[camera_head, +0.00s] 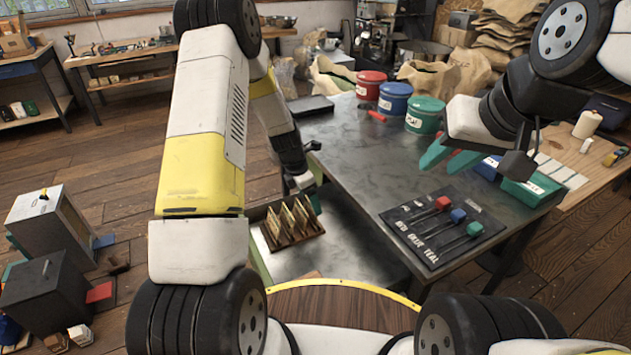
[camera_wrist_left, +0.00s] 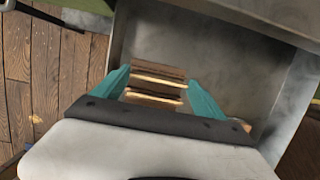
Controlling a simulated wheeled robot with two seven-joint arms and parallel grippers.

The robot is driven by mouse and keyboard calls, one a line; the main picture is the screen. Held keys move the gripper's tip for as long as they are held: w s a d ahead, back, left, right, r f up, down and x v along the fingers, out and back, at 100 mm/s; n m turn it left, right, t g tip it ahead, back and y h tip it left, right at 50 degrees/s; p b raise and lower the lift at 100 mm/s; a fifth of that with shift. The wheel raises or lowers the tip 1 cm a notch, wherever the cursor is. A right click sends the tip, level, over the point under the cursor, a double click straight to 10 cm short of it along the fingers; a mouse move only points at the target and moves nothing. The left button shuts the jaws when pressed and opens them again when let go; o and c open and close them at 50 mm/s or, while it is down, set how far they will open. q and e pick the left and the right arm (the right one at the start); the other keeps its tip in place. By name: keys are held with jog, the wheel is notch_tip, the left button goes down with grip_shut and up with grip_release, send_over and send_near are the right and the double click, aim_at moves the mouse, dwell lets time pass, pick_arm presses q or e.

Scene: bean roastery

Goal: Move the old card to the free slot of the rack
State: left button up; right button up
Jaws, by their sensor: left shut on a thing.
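The rack (camera_head: 291,240) is a small wooden holder with several tan cards (camera_head: 284,218) standing in it, low at the table's left side in the head view. My left gripper (camera_head: 303,193) points down just above it; its fingertips are hard to see there. In the left wrist view, my left gripper (camera_wrist_left: 161,91) has its teal fingers on either side of a pale-edged card (camera_wrist_left: 155,97) and is shut on it. More slats or cards show just beyond. I cannot tell which card is old or which slot is free. My right gripper (camera_head: 450,158) is open and empty above the table.
A dark panel (camera_head: 430,243) with red, blue and teal levers lies on the metal table (camera_head: 345,165). Red (camera_head: 370,84), blue (camera_head: 394,98) and green (camera_head: 424,115) tins stand at the back. A green box (camera_head: 532,190) is at the right. The table's middle is clear.

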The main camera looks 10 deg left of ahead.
pick_arm(q)
jog(key=o, duration=1.6)
jog(key=shift+v, duration=3.95)
